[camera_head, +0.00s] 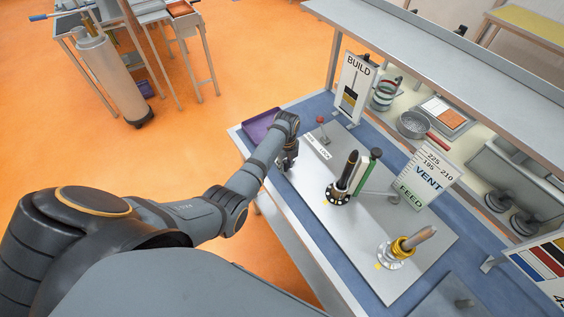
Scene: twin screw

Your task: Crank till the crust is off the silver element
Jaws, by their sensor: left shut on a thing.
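My left gripper (287,161) is at the left end of the grey plate (321,190), with its fingers down near the plate. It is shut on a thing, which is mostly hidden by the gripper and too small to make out. The silver element (425,236) stands tilted in a gold collar (402,248) on a round flange at the right end of the plate. Its tip looks brownish grey; I cannot tell how much crust is on it. A dark element (349,168) stands in another flange at mid-plate. My right gripper is not in view.
A red-knobbed lever (320,120) stands beside my gripper. A green cylinder (367,170) stands by the dark element. The BUILD sign (354,88) and VENT FEED sign (426,178) stand behind. A purple tray (260,125) lies at the left bench edge.

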